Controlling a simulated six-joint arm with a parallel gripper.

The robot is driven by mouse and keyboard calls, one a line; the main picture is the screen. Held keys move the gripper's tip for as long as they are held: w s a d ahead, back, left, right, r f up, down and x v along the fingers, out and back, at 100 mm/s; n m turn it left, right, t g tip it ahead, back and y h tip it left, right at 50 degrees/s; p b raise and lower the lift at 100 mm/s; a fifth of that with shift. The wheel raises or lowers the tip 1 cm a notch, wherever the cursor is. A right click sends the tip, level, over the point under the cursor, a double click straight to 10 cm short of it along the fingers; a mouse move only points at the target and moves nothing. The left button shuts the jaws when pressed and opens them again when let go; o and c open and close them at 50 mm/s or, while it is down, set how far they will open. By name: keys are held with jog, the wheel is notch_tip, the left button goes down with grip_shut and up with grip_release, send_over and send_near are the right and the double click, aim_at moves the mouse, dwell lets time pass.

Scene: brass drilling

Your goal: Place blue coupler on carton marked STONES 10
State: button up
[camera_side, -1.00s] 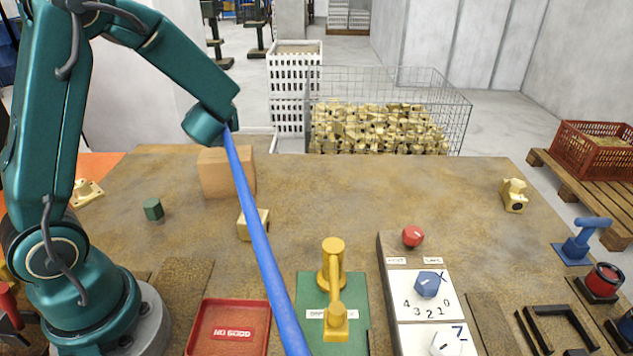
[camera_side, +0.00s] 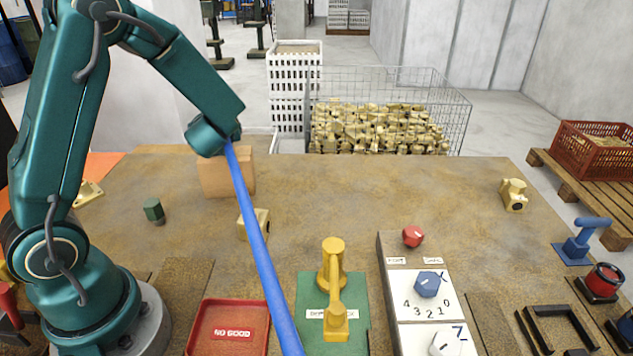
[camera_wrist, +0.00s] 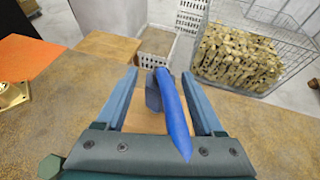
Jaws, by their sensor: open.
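The carton (camera_side: 212,178) is a plain brown box at the back left of the bench; no lettering can be read on its visible sides. My gripper (camera_wrist: 160,76) is open, its two blue-grey fingers spread over a tan surface that looks like the carton top. A dark blue block (camera_wrist: 153,93), perhaps the blue coupler, shows between the fingers, apart from both. A long bright blue bar (camera_side: 258,250) slants from my wrist to the front edge; it also crosses between the fingers in the wrist view (camera_wrist: 172,115). In the side view the fingers and block are hidden.
A green hexagonal piece (camera_side: 153,210) stands left of the carton. A brass part (camera_side: 262,219) lies near the bar. A red tray (camera_side: 205,328), a yellow fixture (camera_side: 333,265) and a dial panel with a blue knob (camera_side: 428,284) line the front. The bench middle right is clear.

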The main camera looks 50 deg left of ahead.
jog(key=v, duration=1.1)
jog(key=s+d+f+n+g+h, duration=0.3)
jog(key=s+d+n+g+h, duration=0.1)
jog(key=s+n, duration=0.6)
jog(key=d+r+n+t+h, duration=0.2)
jog(key=d+n+h, duration=0.5)
jog(key=d+n, duration=0.4)
jog(key=n, duration=0.3)
jog(key=shift+r+t+h, duration=0.2)
jog(key=shift+t+h, duration=0.1)
